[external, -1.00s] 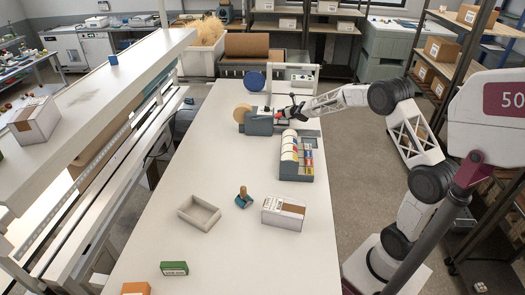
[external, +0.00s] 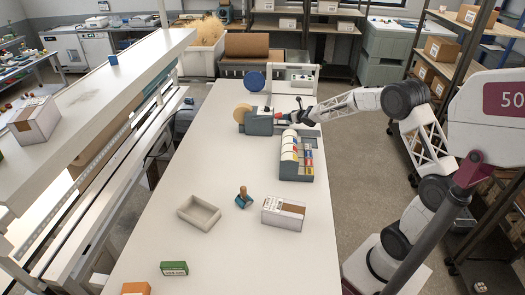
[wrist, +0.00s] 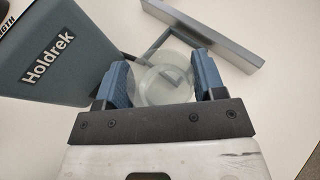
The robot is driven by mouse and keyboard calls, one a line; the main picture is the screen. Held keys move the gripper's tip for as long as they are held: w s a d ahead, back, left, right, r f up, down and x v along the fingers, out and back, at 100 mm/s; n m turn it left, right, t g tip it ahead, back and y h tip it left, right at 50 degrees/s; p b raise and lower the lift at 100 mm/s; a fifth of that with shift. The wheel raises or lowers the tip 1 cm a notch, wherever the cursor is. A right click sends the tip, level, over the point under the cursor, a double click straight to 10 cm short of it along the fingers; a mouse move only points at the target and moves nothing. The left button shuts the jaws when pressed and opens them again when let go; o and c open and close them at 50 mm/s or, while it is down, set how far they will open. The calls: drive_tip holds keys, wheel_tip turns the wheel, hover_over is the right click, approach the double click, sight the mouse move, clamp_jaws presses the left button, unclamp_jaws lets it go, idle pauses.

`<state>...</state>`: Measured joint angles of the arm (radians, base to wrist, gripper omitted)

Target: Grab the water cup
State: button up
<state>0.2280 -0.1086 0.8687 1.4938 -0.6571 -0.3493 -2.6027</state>
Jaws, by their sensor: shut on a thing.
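The water cup (wrist: 160,88) is a clear, round, whitish vessel in the wrist view, seen from above. My gripper (wrist: 164,72) has its two blue-padded fingers on either side of the cup and is shut on it. In the external view my gripper (external: 301,117) is over the far right part of the long white table, beside a grey-green device; the cup cannot be made out there. The cup's lower part is hidden by my gripper in the wrist view.
A grey-green device marked "Holdrek" (wrist: 65,58) stands close to the left finger. A grey bar (wrist: 205,32) lies just beyond the cup. A rack of coloured rolls (external: 297,160), a white box (external: 284,213) and a tray (external: 198,214) stand nearer; the table's left side is mostly clear.

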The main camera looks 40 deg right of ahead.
drive_tip(key=shift+s+a+r, duration=0.15)
drive_tip(key=shift+s+a, duration=0.1)
drive_tip(key=shift+s, duration=1.15)
drive_tip(key=shift+s+a+r, duration=0.1)
drive_tip(key=shift+s+a, duration=0.2)
drive_tip(key=shift+s, duration=1.05)
drive_tip(key=shift+s+a+r, duration=0.15)
drive_tip(key=shift+s+a, duration=0.1)
drive_tip(key=shift+s, duration=1.15)
drive_tip(key=shift+s, duration=0.25)
